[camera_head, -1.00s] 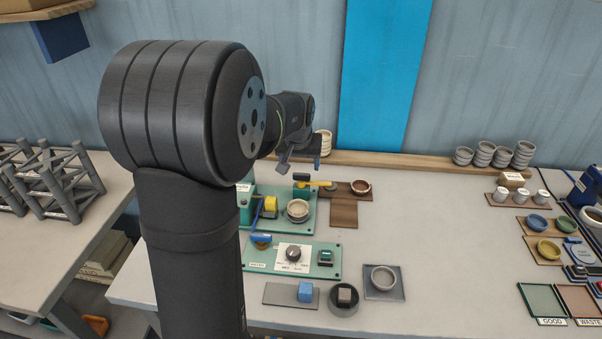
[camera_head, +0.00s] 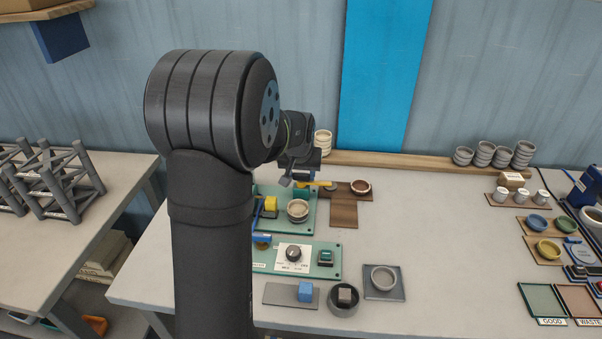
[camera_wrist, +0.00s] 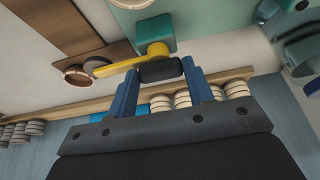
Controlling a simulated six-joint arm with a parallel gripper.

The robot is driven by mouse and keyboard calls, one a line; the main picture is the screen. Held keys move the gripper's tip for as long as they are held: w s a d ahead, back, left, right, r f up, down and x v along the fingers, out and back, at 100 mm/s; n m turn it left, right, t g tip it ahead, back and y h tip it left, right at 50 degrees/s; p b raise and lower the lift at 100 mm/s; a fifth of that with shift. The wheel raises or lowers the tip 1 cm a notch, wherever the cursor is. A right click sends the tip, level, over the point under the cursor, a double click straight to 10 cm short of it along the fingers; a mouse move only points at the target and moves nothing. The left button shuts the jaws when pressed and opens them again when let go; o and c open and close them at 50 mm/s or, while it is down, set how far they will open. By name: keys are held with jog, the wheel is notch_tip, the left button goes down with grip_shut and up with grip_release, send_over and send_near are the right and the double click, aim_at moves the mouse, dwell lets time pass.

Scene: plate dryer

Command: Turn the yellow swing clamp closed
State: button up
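The swing clamp's yellow arm (camera_wrist: 130,62) sits on a teal block (camera_wrist: 158,28) in the wrist view, reaching left toward a grey disc. A black handle (camera_wrist: 161,70) joins its right end. My gripper (camera_wrist: 161,72) has its two blue fingers apart, one at each end of the handle; I cannot tell whether they touch it. In the head view the yellow arm (camera_head: 318,184) shows just right of my gripper (camera_head: 300,178), which hides the handle.
A ringed bowl (camera_head: 298,210) sits on the green fixture, near a yellow block (camera_head: 270,204). A brown bowl (camera_head: 361,187) is to the right. A stack of pale rings (camera_head: 322,142) stands behind. The table's middle right is clear.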

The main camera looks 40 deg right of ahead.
jog(key=shift+c, duration=1.3)
jog(key=shift+m, duration=0.3)
jog(key=m, duration=0.1)
jog(key=m+g+h, duration=0.1)
jog(key=m, duration=0.1)
jog(key=shift+w+a+m, duration=0.1)
jog(key=shift+w+m, duration=0.1)
jog(key=shift+m, duration=0.1)
jog(key=m, duration=0.1)
jog(key=m+g, duration=0.1)
jog(key=m, duration=0.1)
jog(key=m+g, duration=0.1)
jog(key=shift+w+m, duration=0.25)
jog(key=shift+m, duration=0.05)
jog(key=m+g, duration=0.1)
jog(key=m, duration=0.1)
jog(key=m+g, duration=0.1)
jog(key=m, duration=0.1)
jog(key=shift+w+m, duration=0.2)
jog(key=shift+m, duration=0.1)
jog(key=shift+w+m+g+y, duration=0.1)
jog(key=shift+m+g+y, duration=0.2)
jog(key=shift+m, duration=0.8)
jog(key=shift+w+m+g+y, duration=0.1)
jog(key=shift+m+g+y, duration=0.15)
jog(key=shift+m, duration=0.85)
jog(key=o, duration=1.4)
jog(key=shift+g, duration=0.25)
